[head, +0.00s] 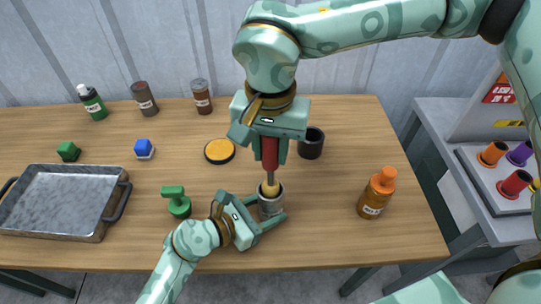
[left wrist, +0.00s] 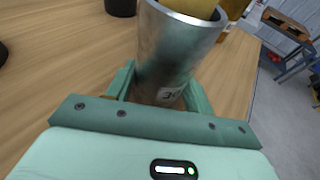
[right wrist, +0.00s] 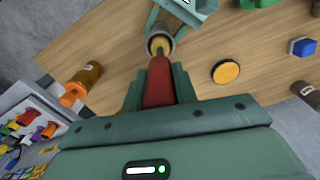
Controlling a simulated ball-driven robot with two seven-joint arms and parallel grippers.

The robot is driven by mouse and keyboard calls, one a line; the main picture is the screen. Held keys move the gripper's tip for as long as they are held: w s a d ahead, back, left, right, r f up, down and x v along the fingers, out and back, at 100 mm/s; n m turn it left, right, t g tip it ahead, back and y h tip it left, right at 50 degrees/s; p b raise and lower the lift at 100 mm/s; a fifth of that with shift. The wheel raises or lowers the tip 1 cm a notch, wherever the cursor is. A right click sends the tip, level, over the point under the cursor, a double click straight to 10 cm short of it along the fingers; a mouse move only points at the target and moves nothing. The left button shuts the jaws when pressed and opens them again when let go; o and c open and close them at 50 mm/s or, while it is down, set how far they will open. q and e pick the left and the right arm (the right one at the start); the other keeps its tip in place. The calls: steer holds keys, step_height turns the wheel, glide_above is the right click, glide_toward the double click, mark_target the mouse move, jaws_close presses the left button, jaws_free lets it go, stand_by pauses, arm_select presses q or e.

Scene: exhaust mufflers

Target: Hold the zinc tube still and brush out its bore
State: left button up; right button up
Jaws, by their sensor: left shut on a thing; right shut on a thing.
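The zinc tube (head: 270,203) stands upright on the wooden table near its front edge. My left gripper (head: 267,221) is shut on the tube low down; its fingers straddle the tube in the left wrist view (left wrist: 165,90). My right gripper (head: 270,148) is above the tube, shut on the red handle of a brush (head: 270,153), which points down. The brush's yellow head (head: 270,187) is at the tube's mouth, its lower end hidden inside. In the right wrist view the red handle (right wrist: 158,82) lies between the fingers and the yellow head meets the tube's opening (right wrist: 160,42).
An orange-capped brown bottle (head: 376,195) stands to the right. A black cup (head: 311,143) and a yellow-topped disc (head: 220,151) are behind. A green stamp-like object (head: 176,203) is left of my left gripper. A metal tray (head: 55,203) lies far left.

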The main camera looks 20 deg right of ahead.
mark_target(271, 166)
steer(key=shift+r, duration=0.1)
steer(key=shift+f, duration=2.45)
steer(key=shift+r, duration=5.8)
steer(key=shift+r, duration=0.1)
steer(key=shift+r, duration=1.4)
